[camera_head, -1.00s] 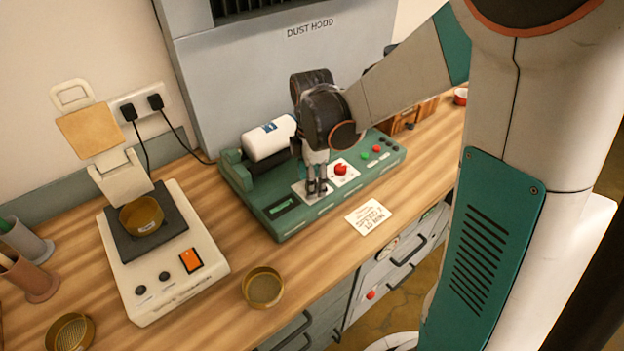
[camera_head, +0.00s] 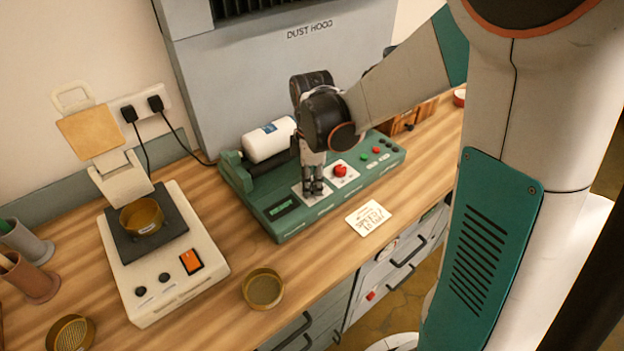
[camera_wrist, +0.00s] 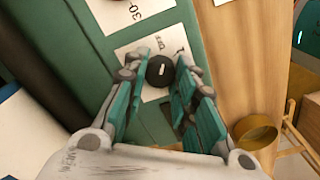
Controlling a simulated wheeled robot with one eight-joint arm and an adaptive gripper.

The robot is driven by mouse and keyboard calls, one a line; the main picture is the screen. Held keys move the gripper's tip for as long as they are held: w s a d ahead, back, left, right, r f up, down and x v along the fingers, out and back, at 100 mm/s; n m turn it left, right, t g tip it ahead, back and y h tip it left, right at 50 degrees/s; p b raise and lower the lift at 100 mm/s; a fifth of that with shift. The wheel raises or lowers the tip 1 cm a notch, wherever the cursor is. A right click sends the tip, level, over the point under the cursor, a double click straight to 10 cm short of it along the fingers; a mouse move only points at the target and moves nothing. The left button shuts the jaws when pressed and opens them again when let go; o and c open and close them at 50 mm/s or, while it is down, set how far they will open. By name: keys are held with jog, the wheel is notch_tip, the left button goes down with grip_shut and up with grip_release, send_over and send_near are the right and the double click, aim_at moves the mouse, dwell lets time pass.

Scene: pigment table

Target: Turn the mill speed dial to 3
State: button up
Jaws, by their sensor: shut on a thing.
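The mill (camera_head: 330,203) is a green machine on the wooden bench, with a white jar lying on its left end. Its speed dial (camera_wrist: 160,71) is a black round knob with a white mark, on a white plate lettered "OFF" and "1". My gripper (camera_head: 313,190) points down at this plate in the head view and hides the dial there. In the wrist view the fingers of my gripper (camera_wrist: 165,85) stand on both sides of the dial, shut on it. The other numbers of the scale are hidden or too small to read.
A red knob (camera_head: 340,170) sits right beside my gripper, with green and red buttons farther right. A paper note (camera_head: 368,218) lies in front of the mill.

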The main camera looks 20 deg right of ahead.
jog(key=m, duration=1.4)
jog(key=shift+m+p, duration=0.3)
jog(key=shift+p, duration=0.05)
jog(key=m, duration=0.9)
jog(key=shift+m, duration=0.3)
jog(key=o, duration=1.1)
